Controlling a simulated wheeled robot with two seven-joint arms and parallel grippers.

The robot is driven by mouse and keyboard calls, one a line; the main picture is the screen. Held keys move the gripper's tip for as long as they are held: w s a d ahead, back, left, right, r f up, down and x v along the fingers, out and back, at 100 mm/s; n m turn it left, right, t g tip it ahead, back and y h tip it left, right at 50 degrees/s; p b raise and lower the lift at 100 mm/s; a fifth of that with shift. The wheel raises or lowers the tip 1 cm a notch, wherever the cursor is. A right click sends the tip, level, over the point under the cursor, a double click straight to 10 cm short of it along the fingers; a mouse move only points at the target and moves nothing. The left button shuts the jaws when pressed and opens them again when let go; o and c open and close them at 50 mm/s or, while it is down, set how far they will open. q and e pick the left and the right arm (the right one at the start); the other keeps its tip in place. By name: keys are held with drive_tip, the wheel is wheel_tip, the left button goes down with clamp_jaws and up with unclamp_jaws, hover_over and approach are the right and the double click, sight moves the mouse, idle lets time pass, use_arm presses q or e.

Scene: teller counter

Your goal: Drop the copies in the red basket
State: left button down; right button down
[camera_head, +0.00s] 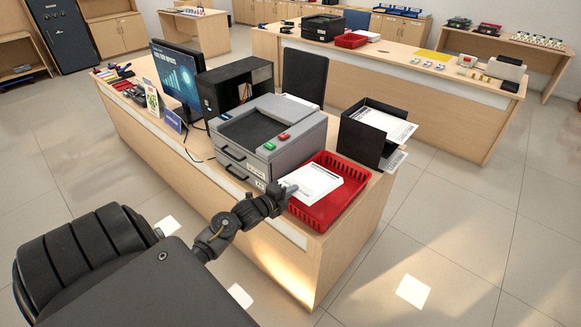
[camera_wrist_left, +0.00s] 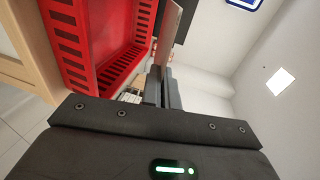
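The copies (camera_head: 314,181) are a white printed sheet or thin stack, held out over the red basket (camera_head: 336,207). My left gripper (camera_head: 288,191) is at the near left edge of the copies, with its fingers closed on that edge. In the left wrist view the fingers (camera_wrist_left: 162,88) are close together around the copies (camera_wrist_left: 173,32), seen nearly edge-on. The red basket (camera_wrist_left: 72,32) is beside them there. The basket stands on the counter's near right end, and the copies hide part of its inside. My right gripper is not in view.
A grey copier (camera_head: 262,140) stands directly left of the basket. A black paper holder (camera_head: 360,135) with sheets is behind it to the right. A monitor (camera_head: 178,78) and a black box (camera_head: 232,88) are farther back on the counter (camera_head: 290,240). The floor to the right is open.

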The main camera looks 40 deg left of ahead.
use_arm(q)
drive_tip(key=w+f+b, duration=0.1)
drive_tip(key=w+b, duration=0.1)
drive_tip(key=w+f+b, duration=0.2)
drive_tip(key=w, duration=0.1)
drive_tip(key=w+f+b, duration=0.1)
drive_tip(key=w+b, duration=0.2)
drive_tip(key=shift+a+f, duration=0.1)
drive_tip(key=shift+f, duration=0.2)
drive_tip(key=shift+w+b, duration=0.55)
drive_tip(key=shift+w, duration=0.2)
drive_tip(key=c, duration=2.1)
unclamp_jaws()
drive_tip(key=shift+c, duration=0.2)
drive_tip(key=o, duration=0.5)
drive_tip(key=shift+o, duration=0.2)
drive_tip(key=shift+s, duration=0.1)
drive_tip(key=b+v, duration=0.1)
drive_tip(key=v, duration=0.9)
drive_tip(key=shift+s+b, duration=0.3)
